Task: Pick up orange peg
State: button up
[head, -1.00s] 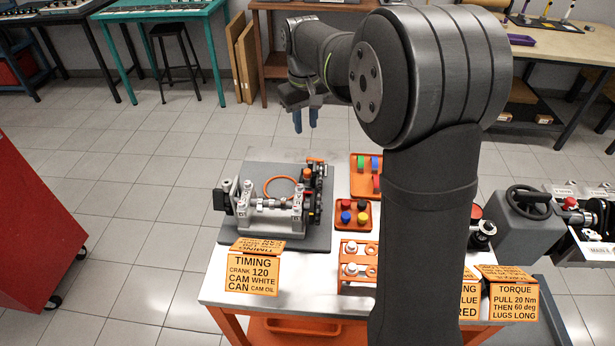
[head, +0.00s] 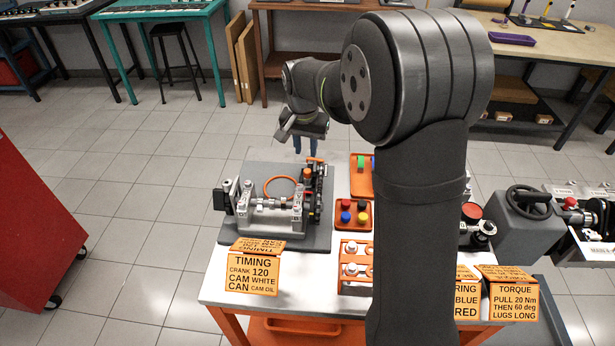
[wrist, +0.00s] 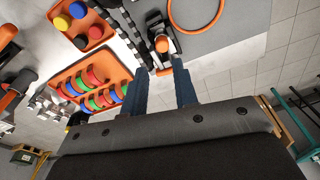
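In the wrist view an upright-looking orange peg (wrist: 161,44) stands at the engine's dark end, just beyond my fingertips and roughly in line with the gap between them. In the head view two orange pieces show at the right end of the engine (head: 272,212): a round one (head: 307,173) and a flatter one (head: 316,160) behind it. I cannot tell which is the peg. My gripper (head: 304,149), with blue fingers, is above and behind the engine.
Right of the engine are an orange tray of coloured rings (wrist: 92,84) and a tray of coloured caps (wrist: 83,25). An orange ring (wrist: 195,12) lies on the engine's grey base plate (head: 258,242). Orange sign cards (head: 250,275) stand along the table's front edge.

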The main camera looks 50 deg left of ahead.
send_over(307, 170)
jog(key=s+d, duration=0.1)
notch_tip(307, 170, down, 4)
jog(key=shift+w+a+f, duration=0.1)
jog(key=shift+w+f, duration=0.05)
jog(key=shift+f, duration=0.75)
jog(key=shift+w+a+f, duration=0.1)
jog(key=shift+a+f, duration=0.05)
jog(key=shift+f, duration=0.8)
jog(key=shift+w+a+f, duration=0.1)
jog(key=shift+w+f, duration=0.05)
jog(key=shift+f, duration=0.75)
grip_shut()
